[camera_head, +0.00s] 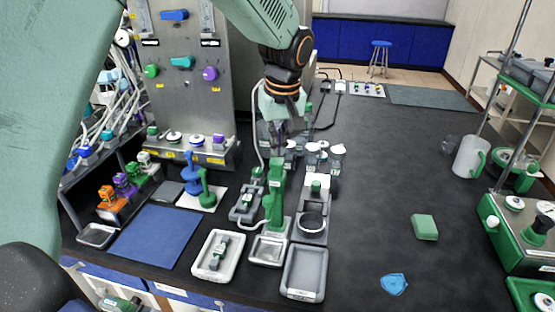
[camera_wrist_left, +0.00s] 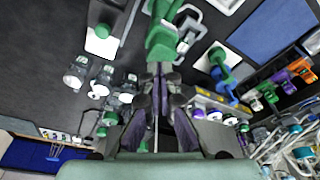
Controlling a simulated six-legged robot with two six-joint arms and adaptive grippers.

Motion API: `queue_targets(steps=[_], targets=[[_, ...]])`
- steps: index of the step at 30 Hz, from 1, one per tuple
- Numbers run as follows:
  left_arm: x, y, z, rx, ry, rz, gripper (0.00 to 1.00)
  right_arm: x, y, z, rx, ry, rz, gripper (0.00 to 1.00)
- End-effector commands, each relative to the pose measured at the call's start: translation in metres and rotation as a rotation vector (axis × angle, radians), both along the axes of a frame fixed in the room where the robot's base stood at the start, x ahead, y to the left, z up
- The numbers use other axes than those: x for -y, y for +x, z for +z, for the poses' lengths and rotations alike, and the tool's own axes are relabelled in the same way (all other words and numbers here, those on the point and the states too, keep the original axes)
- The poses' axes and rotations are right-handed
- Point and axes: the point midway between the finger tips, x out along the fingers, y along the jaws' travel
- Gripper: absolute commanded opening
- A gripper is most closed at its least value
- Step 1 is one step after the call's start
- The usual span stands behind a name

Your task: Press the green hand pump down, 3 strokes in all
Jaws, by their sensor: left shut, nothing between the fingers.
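The tall green hand pump (camera_head: 275,195) stands upright on a small grey base at the middle of the bench. In the left wrist view the green pump (camera_wrist_left: 162,38) shows just beyond my fingertips. My left gripper (camera_head: 281,138) points down right above the pump's top, with its fingers closed together and empty. The closed fingers (camera_wrist_left: 158,72) also show in the left wrist view. I cannot tell whether the fingertips touch the pump's top. My right gripper is not in view.
A blue and a green upright piece (camera_head: 206,190) stand on a white plate left of the pump. White-capped bottles (camera_head: 336,158) stand behind it. Grey trays (camera_head: 305,272) lie in front. A green block (camera_head: 424,227) and blue cloth (camera_head: 393,284) lie right, with free bench around them.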

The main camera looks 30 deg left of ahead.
Motion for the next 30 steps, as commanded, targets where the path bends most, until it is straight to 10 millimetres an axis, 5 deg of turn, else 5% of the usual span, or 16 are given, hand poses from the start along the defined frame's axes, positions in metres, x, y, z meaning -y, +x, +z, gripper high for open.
queue_targets(steps=[30], targets=[[0.000, 0.000, -0.024, -0.001, 0.000, 0.000, 0.00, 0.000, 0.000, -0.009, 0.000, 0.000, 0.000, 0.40]])
